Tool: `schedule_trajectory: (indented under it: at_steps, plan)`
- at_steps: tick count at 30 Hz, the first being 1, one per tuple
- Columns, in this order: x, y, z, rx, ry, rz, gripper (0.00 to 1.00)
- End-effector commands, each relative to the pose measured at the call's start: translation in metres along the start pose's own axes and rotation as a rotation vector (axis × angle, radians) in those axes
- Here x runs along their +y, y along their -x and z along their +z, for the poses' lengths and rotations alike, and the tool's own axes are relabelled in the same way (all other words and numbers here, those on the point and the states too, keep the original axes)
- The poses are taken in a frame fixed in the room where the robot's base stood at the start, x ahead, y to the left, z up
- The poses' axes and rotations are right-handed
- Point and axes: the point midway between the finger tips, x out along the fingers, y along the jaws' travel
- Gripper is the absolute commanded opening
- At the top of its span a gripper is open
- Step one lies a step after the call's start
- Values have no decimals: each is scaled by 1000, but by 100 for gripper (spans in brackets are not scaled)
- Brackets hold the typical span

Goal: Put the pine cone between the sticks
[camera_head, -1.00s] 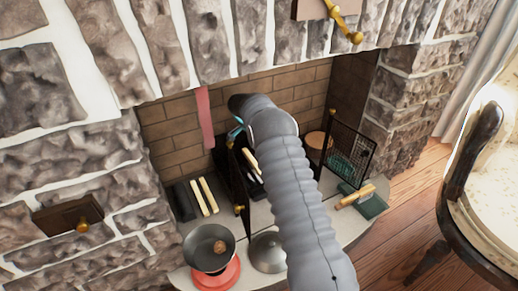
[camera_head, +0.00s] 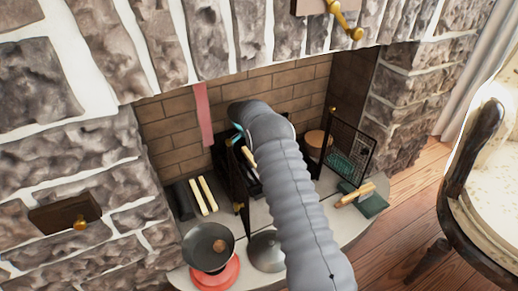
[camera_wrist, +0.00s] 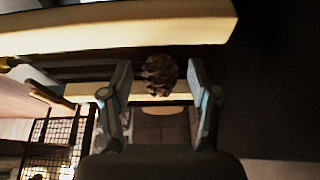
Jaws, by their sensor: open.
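In the wrist view, a brown scaly pine cone (camera_wrist: 160,73) lies between two pale sticks as pictured. The near stick (camera_wrist: 120,32) crosses the top of the view and the far stick (camera_wrist: 85,92) runs behind the cone. My gripper (camera_wrist: 160,92) is open, with one finger on each side of the cone and small gaps to both. In the head view, my gripper is mostly hidden behind my arm at the grate, where a short piece of pale stick (camera_head: 249,157) shows. The pine cone there is hidden.
Two pale sticks (camera_head: 203,196) lie on a dark tray at left. More sticks (camera_head: 355,194) lie on a green block at right. A dark pan (camera_head: 208,262) with a brown round thing stands on a red base. A mesh screen (camera_head: 350,152) and brick walls stand nearby.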

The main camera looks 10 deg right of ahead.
Motion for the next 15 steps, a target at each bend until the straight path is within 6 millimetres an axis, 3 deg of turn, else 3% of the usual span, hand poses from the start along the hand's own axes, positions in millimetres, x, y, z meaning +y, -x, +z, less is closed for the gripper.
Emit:
schedule_trajectory:
  at_steps: [8,15]
  plan:
    - [0,9,-1,0,0,-1,61]
    - [0,42,-1,0,1,-2,61]
